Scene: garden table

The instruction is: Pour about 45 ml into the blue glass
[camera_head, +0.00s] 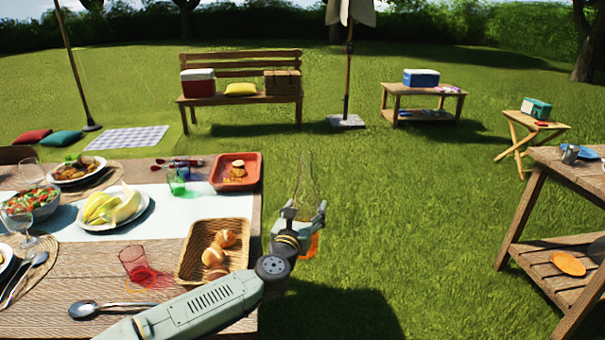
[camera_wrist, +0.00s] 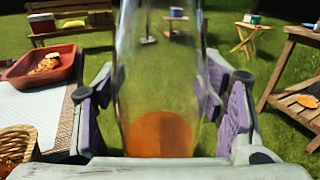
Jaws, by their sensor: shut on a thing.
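My gripper (camera_head: 304,213) is shut on a clear glass vessel (camera_head: 306,184), over the grass just right of the dining table. In the wrist view the vessel (camera_wrist: 158,70) stands between the purple-padded fingers of my gripper (camera_wrist: 160,105), roughly upright. Orange liquid (camera_wrist: 160,133) shows in its lower part; its top is cut off there. On the table, a green glass (camera_head: 176,185) stands behind the bread basket. A glass with a bluish tint (camera_head: 183,169) appears just behind it, partly hidden; its colour is hard to tell.
The table holds a bread basket (camera_head: 184,271), a red-orange tray (camera_head: 257,172), a banana plate (camera_head: 86,222), a salad bowl (camera_head: 43,212) and a stemmed glass (camera_head: 20,221). A wooden side table (camera_head: 540,200) stands at the right. Open grass lies between.

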